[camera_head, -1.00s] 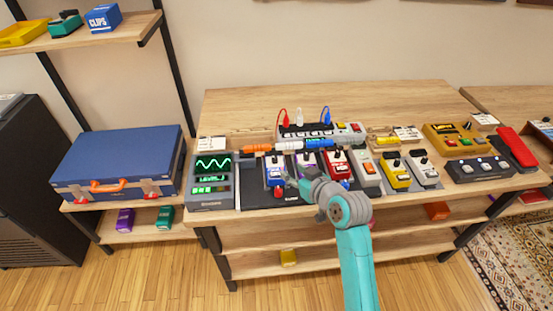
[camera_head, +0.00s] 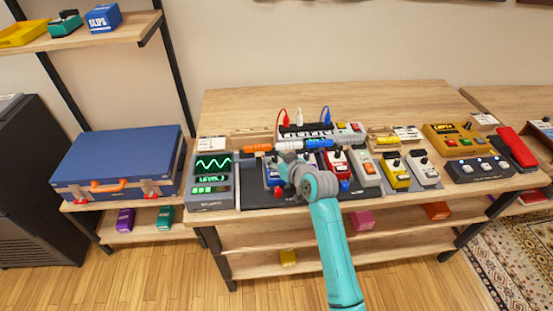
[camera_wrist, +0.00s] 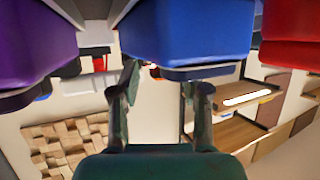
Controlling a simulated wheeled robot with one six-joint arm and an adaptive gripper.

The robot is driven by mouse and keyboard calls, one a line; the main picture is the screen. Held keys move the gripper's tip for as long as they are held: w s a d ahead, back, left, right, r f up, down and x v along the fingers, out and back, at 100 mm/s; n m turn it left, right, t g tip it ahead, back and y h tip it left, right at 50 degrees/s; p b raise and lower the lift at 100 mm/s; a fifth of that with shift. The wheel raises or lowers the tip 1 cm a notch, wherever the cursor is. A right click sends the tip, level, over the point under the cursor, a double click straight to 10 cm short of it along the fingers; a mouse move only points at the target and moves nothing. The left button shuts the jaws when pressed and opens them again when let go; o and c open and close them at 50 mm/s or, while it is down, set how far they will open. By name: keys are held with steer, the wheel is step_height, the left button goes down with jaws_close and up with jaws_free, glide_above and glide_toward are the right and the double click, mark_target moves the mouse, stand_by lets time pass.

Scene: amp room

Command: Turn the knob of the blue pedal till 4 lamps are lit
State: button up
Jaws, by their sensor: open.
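The blue pedal (camera_head: 271,180) sits on the dark board (camera_head: 252,197) on the bench, partly covered by my gripper. My gripper (camera_head: 283,166) is over its upper right part, and its fingertips are hard to make out there. In the wrist view, my two fingers (camera_wrist: 160,75) are spread, with nothing seen between them. A large blue body (camera_wrist: 188,30) fills the top there, with the fingertips close under it. The knob and any contact with it are hidden. A meter (camera_head: 211,182) left of the board shows a green wave and green lights, too small to count.
A red pedal (camera_head: 338,162) stands right of my gripper, then a yellow pedal (camera_head: 396,174) and a white one (camera_head: 424,170). A power strip (camera_head: 345,132) with cables lies behind. A blue case (camera_head: 118,160) is at left. The bench's rear is clear.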

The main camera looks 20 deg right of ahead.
jaws_close()
steer(key=shift+a+m+h, duration=0.15)
steer(key=shift+m+h, duration=0.15)
steer(key=shift+a+m+h, duration=0.15)
steer(key=shift+m+h, duration=1.25)
steer(key=shift+h, duration=0.3)
steer(key=shift+m+g+h, duration=0.4)
steer(key=shift+m+h, duration=0.7)
steer(key=shift+h, duration=0.1)
